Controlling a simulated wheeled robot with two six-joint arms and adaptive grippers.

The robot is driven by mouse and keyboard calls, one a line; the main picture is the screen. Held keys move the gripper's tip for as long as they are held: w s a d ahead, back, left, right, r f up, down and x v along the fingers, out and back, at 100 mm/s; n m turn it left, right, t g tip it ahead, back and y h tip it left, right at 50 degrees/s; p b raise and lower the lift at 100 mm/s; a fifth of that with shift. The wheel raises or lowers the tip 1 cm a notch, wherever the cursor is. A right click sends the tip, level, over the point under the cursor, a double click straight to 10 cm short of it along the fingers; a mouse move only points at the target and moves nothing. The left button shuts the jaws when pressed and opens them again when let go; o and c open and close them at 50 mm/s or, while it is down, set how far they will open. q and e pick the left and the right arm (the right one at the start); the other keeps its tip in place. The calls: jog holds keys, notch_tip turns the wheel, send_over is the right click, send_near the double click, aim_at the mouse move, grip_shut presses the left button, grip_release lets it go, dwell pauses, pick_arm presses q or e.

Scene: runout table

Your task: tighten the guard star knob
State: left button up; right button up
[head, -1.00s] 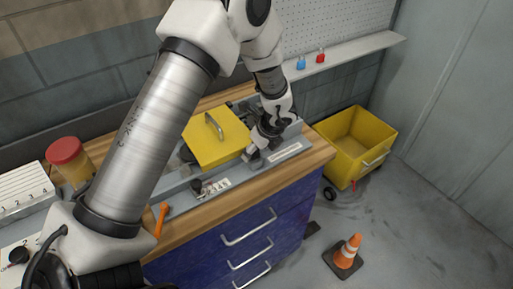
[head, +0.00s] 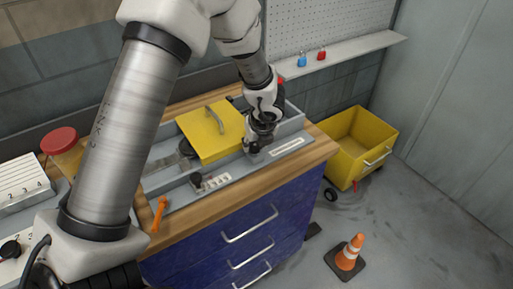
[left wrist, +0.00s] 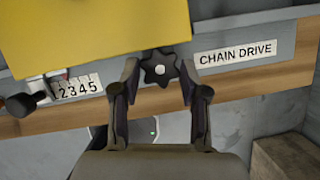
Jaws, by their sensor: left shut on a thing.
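The guard star knob (left wrist: 160,68) is black with a pale centre and sits beside the edge of the yellow guard (head: 213,140), which also fills the top of the left wrist view (left wrist: 90,28). My left gripper (left wrist: 159,76) is shut on the star knob, one finger on either side of it. In the head view my left gripper (head: 257,146) points down at the front right corner of the guard and largely hides the knob. My right gripper is not in view.
A "CHAIN DRIVE" label (left wrist: 236,53) lies right of the knob. A small black lever (left wrist: 20,104) and a number counter (left wrist: 76,89) are to the left. An orange-handled tool (head: 159,214) lies on the bench. A yellow bin (head: 357,146) and traffic cone (head: 347,254) stand on the floor.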

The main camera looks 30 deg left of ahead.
pick_arm(q)
jog(key=o, duration=1.1)
jog(key=shift+f, duration=0.15)
jog(key=shift+o, duration=0.2)
jog(key=shift+a, duration=0.15)
jog(key=shift+w, duration=0.1)
jog(key=v, duration=1.2)
jog(key=shift+w+a, duration=0.1)
jog(key=shift+a, duration=0.05)
